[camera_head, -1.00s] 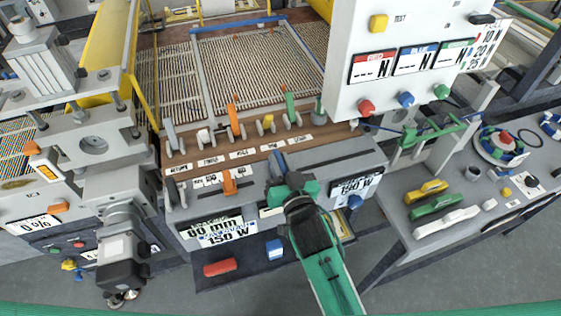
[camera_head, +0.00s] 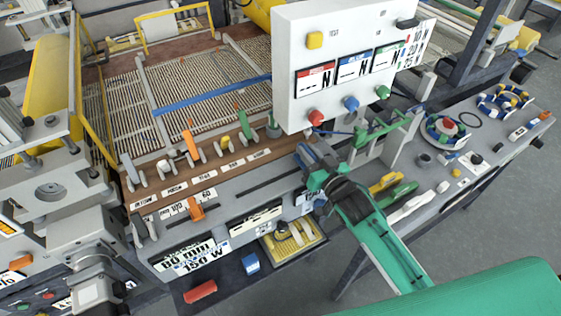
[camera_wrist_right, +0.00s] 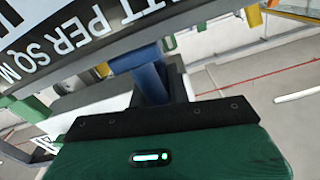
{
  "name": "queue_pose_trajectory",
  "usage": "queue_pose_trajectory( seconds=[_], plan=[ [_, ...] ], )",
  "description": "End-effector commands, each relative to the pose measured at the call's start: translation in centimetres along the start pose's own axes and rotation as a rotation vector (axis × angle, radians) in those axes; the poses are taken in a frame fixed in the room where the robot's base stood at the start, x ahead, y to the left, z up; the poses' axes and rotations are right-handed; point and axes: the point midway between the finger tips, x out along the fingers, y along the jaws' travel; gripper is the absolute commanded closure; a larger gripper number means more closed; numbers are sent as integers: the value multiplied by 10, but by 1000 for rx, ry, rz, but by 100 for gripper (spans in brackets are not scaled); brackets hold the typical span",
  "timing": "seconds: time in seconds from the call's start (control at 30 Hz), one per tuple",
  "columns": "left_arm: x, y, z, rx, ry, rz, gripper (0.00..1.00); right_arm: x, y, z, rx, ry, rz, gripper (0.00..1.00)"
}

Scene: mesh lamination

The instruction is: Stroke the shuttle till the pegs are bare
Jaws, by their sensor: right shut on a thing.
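My right gripper (camera_head: 316,172) is shut on a blue handle (camera_head: 305,153) at the right end of the grey control panel (camera_head: 262,181). In the right wrist view the blue handle (camera_wrist_right: 150,78) stands just beyond the green gripper housing; the fingertips are mostly hidden. A blue bar (camera_head: 212,95) lies across the ribbed mesh bed (camera_head: 200,60), about midway along it. I cannot tell for sure which part is the shuttle or which are the pegs. My left gripper is not in view.
A white box (camera_head: 335,45) with red, blue and green knobs stands over the bed's right side. Orange, yellow and green levers (camera_head: 240,122) line the panel's back. A side table (camera_head: 440,185) holds coloured handles and ringed holders. A yellow tray (camera_head: 312,238) sits below the panel.

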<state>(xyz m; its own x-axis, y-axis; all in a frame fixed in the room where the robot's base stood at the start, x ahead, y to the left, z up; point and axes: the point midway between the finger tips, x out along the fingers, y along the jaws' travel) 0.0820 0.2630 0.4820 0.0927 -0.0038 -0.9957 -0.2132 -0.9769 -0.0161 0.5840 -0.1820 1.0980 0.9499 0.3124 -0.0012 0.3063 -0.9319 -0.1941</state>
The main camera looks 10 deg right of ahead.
Motion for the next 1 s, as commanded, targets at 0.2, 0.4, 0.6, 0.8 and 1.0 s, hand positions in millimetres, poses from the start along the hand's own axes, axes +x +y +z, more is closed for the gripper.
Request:
queue_pose_trajectory(
  seconds=[0.2,0.4,0.6,0.8,1.0],
  plan=[
    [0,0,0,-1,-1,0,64,0,42,-10,-2,4,1,100],
    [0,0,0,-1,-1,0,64,0,56,-13,1,5,0,100],
    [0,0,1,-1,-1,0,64,0,59,-14,0,5,1,100],
    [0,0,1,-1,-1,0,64,1,59,-14,-1,5,2,80],
    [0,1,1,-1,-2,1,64,0,58,-13,0,3,1,62]
  ],
)
